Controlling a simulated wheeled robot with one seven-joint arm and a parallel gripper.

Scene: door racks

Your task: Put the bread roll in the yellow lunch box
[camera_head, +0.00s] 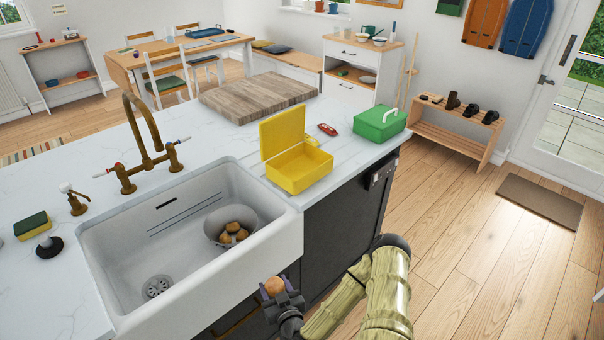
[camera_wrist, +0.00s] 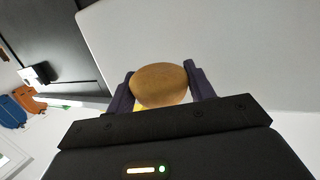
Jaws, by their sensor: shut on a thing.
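A brown bread roll (camera_wrist: 160,85) is held between the two dark fingers of my gripper (camera_wrist: 160,88) in the wrist view. In the head view, my gripper (camera_head: 277,289) holds the roll (camera_head: 274,286) in front of the sink's front edge, at the lower middle. The yellow lunch box (camera_head: 301,170) stands on the white counter right of the sink. Its lid is raised upright at the back left, and its inside looks empty. My gripper is apart from the box, nearer the camera.
A green box (camera_head: 380,122) with a handle and a small red object (camera_head: 327,130) are beyond the lunch box. A wooden board (camera_head: 258,97) lies farther back. A brass tap (camera_head: 150,150) stands behind the sink.

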